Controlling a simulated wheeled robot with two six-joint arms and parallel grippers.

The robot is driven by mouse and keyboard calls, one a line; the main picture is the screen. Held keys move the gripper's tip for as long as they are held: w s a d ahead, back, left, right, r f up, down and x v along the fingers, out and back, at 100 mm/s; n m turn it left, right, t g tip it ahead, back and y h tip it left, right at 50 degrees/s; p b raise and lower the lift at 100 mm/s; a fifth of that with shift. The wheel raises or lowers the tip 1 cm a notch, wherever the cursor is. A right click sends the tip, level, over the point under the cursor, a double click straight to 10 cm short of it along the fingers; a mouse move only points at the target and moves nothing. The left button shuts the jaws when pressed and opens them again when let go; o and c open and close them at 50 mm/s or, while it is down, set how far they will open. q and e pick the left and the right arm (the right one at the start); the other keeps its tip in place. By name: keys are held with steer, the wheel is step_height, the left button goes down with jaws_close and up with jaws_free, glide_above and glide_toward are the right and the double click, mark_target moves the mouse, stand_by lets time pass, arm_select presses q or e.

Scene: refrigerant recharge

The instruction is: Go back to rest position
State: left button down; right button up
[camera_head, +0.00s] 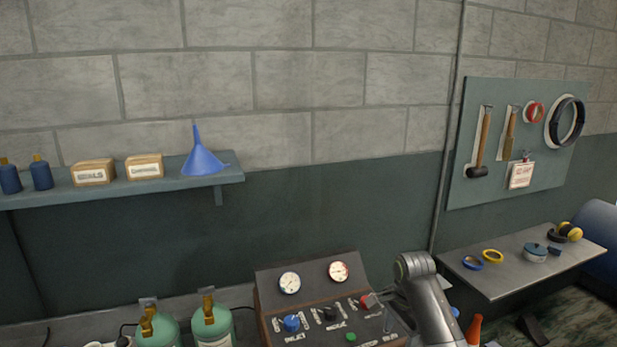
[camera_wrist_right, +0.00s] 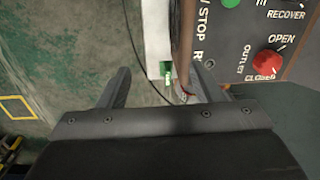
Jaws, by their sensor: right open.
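My right gripper (camera_wrist_right: 160,88) is open in the right wrist view, its two dark fingers apart with nothing seen held between them. It is beside the edge of the control panel (camera_wrist_right: 205,30). The panel's red outlet knob (camera_wrist_right: 267,63) is up and right of the fingers, near the word CLOSED. A green button (camera_wrist_right: 230,3) shows at the top edge. In the head view, my right arm's grey link rises in front of the panel (camera_head: 310,270) at its right side; the gripper itself is hidden there. My left gripper is in neither view.
Green gas cylinders (camera_head: 212,325) stand left of the panel. A metal side table (camera_head: 510,275) with tape rolls is at right. A wall shelf (camera_head: 120,190) holds bottles, boxes and a blue funnel (camera_head: 202,162). A tool board (camera_head: 500,150) hangs at right.

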steer(key=s+d+f+n+t, duration=0.1)
steer(key=s+d+f+n, duration=0.2)
steer(key=s+f, duration=0.55)
steer(key=s+d+f+n+t, duration=0.1)
steer(key=s+d+f+n, duration=0.3)
steer(key=s, duration=0.8)
steer(key=s+d+r+n+t+h, duration=0.1)
steer(key=s+r+n, duration=0.15)
steer(key=s, duration=0.75)
steer(key=s+d+r+n+h, duration=0.15)
steer(key=s+n, duration=0.25)
steer(key=s, duration=0.6)
step_height(320, 180, down, 29)
steer(key=d+g+y+b, duration=0.1)
steer(key=d+b, duration=0.1)
steer(key=b, duration=0.3)
arm_select(q)
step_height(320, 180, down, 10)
steer(key=b, duration=0.5)
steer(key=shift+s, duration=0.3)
arm_select(e)
steer(key=s+a+f, duration=0.1)
steer(key=s+f, duration=0.6)
steer(key=f, duration=0.3)
steer(key=s+f+g, duration=0.1)
steer(key=s+f, duration=0.7)
steer(key=f, duration=0.3)
steer(key=shift+s+a+f+m+g, duration=0.2)
steer(key=shift+a+m+g, duration=0.1)
steer(key=shift+a+m, duration=0.1)
